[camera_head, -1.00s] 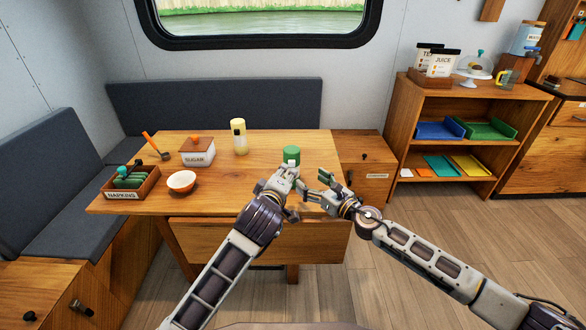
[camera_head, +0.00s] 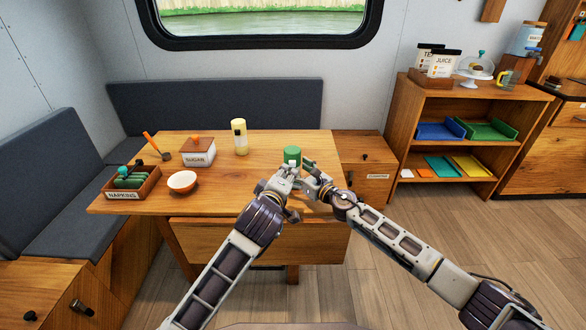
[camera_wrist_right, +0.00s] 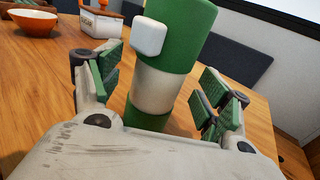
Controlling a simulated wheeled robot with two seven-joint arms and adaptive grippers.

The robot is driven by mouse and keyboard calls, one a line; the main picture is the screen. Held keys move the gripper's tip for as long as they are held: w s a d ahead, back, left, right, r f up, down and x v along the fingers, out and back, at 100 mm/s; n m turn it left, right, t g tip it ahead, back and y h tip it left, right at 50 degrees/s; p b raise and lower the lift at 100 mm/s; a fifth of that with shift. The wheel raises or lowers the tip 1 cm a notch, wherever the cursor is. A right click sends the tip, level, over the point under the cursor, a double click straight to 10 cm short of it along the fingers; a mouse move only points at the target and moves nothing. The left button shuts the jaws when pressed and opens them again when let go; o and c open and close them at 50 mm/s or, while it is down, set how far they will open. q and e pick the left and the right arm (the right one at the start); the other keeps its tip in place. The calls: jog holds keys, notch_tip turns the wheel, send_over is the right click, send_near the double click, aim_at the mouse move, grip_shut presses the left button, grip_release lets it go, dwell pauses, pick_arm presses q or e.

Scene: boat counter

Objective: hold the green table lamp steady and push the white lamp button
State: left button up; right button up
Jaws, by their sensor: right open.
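The green table lamp (camera_head: 292,154) stands near the right end of the wooden table. In the right wrist view it is a green cylinder with a pale middle band (camera_wrist_right: 154,88) and a white button (camera_wrist_right: 149,37) on its upper green part. My right gripper (camera_head: 308,166) is open in front of the lamp. In the wrist view its fingers (camera_wrist_right: 160,95) show on either side of the lamp's middle, with gaps on both sides. My left gripper (camera_head: 288,168) is just in front of the lamp, beside the right one. Its fingertips are too small and overlapped to tell their state.
A pale yellow lamp-like cylinder (camera_head: 239,145) with a dark button stands farther back. A sugar box (camera_head: 198,158), an orange-white bowl (camera_head: 182,185) and a napkin tray (camera_head: 110,191) are at left. The table (camera_head: 240,180) is clear in the middle.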

jog(key=shift+x, duration=0.85)
jog(key=c, duration=1.3)
pick_arm(q)
grip_shut()
pick_arm(e)
jog(key=shift+c, duration=0.4)
pick_arm(q)
jog(key=shift+r, duration=0.15)
